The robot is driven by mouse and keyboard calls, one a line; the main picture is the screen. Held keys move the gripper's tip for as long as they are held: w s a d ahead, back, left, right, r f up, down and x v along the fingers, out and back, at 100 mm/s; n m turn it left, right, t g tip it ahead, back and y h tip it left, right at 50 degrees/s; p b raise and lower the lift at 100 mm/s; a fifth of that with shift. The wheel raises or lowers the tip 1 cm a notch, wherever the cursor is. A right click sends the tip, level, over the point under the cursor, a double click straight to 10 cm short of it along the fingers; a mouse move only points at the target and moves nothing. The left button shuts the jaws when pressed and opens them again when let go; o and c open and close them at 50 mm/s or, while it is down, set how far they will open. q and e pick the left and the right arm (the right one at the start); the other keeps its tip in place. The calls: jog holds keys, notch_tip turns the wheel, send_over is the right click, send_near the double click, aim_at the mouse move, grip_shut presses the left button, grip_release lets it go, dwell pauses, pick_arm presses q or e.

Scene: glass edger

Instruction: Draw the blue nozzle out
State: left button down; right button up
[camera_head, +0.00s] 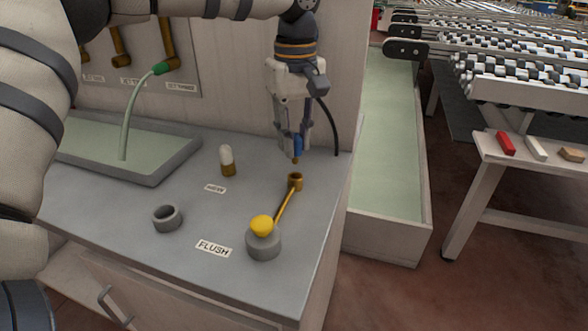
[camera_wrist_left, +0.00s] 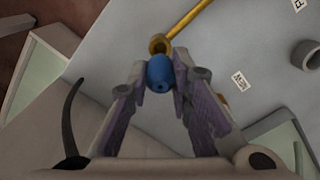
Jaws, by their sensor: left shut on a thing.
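The blue nozzle (camera_head: 298,146) is held between the fingertips of my left gripper (camera_head: 292,150), which points down over the bench. In the left wrist view the nozzle (camera_wrist_left: 160,74) sits between the two fingers of the gripper (camera_wrist_left: 158,82). A brass tip shows under the nozzle in the head view. Just below it is the open brass socket (camera_head: 295,181) at the end of a brass arm; the tip appears to be apart from it. The socket also shows beyond the nozzle in the left wrist view (camera_wrist_left: 160,44). My right gripper is not seen.
The brass arm runs to a yellow knob (camera_head: 262,225) on a grey base by the FLUSH label (camera_head: 213,249). A white-and-brass nozzle (camera_head: 227,160) and an empty grey ring (camera_head: 167,217) stand on the bench. A black hose (camera_head: 329,125) hangs right of the gripper.

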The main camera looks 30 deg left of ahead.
pick_arm(q)
jog(key=shift+r, duration=0.15)
jog(key=shift+r, duration=1.9)
